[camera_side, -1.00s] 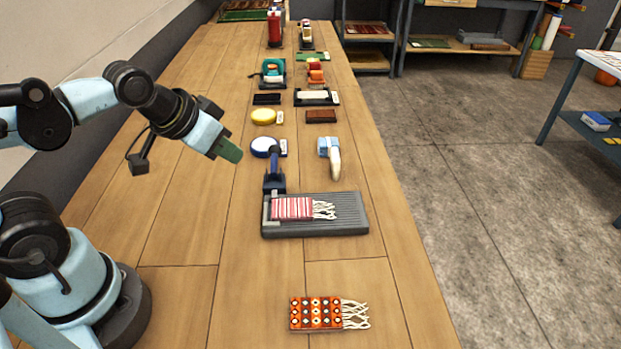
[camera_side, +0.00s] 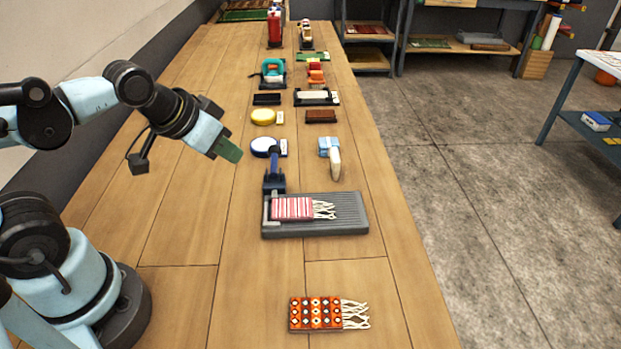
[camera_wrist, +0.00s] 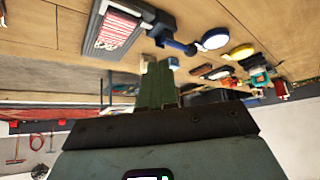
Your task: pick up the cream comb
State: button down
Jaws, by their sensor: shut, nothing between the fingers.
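No piece shows clear comb teeth, so I cannot tell for certain which is the cream comb. A cream tapering piece (camera_side: 335,166) lies against a light blue block (camera_side: 328,145) right of the table's middle. A long off-white bar (camera_side: 313,95) lies on a dark tray (camera_side: 328,102) farther back. My gripper (camera_side: 229,151) has green fingers, is shut and empty, and hangs above the table, left of these pieces and apart from them. Its fingers also show in the wrist view (camera_wrist: 158,86).
A grey ribbed board (camera_side: 345,215) with a striped fringed rug (camera_side: 292,208) stands in front, a blue-handled tool (camera_side: 274,172) at its back edge. An orange patterned rug (camera_side: 316,313) lies nearer. White (camera_side: 263,146) and yellow (camera_side: 263,116) round pieces stand behind. Table left of them is clear.

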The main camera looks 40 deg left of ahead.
jog(key=c, duration=1.8)
grip_release()
jog(key=o, duration=0.8)
jog(key=shift+o, duration=0.2)
